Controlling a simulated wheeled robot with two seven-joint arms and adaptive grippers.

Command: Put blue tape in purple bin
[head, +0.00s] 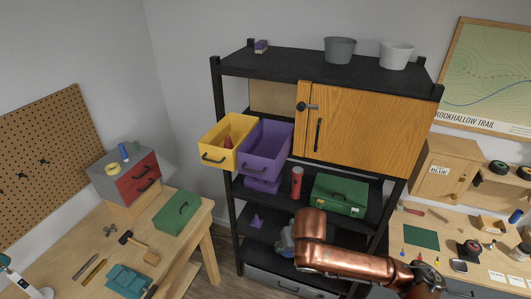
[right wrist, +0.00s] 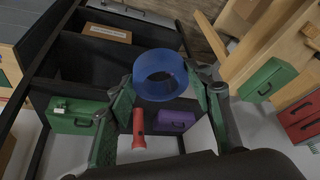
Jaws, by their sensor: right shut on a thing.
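The blue tape (right wrist: 160,76) is a thick blue ring. In the right wrist view it sits between the two fingers of my right gripper (right wrist: 165,88), which is shut on it. In the head view my right gripper (head: 287,238) is mostly hidden behind my copper arm, low in front of the shelf, and the tape cannot be made out there. The purple bin (head: 264,153) is open-topped and juts forward from the shelf unit, above and left of my right gripper. I see nothing inside it. My left gripper is not in view.
A yellow bin (head: 212,156) with a red item inside stands directly left of the purple bin. A wooden cabinet door (head: 355,125) is to its right. Below are a purple case (head: 262,186), a red flashlight (head: 296,183) and a green toolbox (head: 340,195).

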